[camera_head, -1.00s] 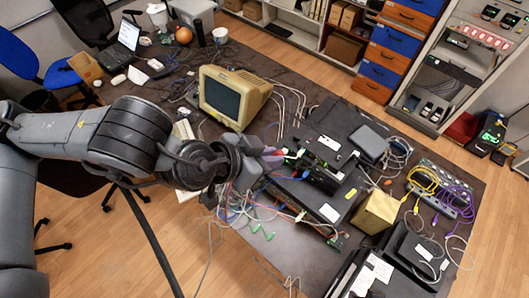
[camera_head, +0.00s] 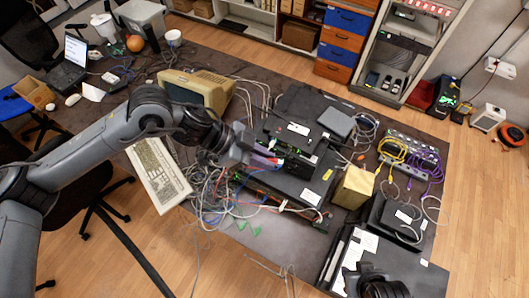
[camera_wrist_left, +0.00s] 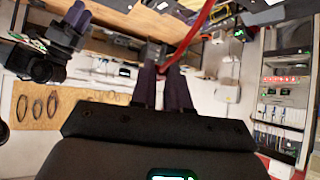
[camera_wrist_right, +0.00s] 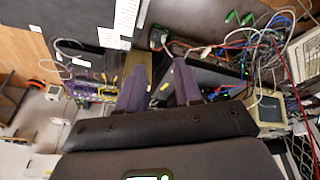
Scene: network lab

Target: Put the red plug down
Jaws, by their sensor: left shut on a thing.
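My left gripper (camera_head: 262,160) is over the table at the left side of the stacked black network devices (camera_head: 297,165). In the left wrist view its purple fingers (camera_wrist_left: 163,75) are close together on the red plug (camera_wrist_left: 162,70), which is small and mostly hidden. A red cable (camera_wrist_left: 196,44) runs from it up and to the right. I cannot tell whether the plug touches anything else. My right gripper (camera_wrist_right: 160,85) is open and empty, with a clear gap between its fingers, and also shows in the left wrist view (camera_wrist_left: 75,20).
Tangled cables (camera_head: 215,190) lie left of the devices. A beige monitor (camera_head: 195,92) and keyboard (camera_head: 160,175) are further left. A yellowish box (camera_head: 353,187), yellow cables (camera_head: 392,152) and purple cables (camera_head: 426,165) are at right.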

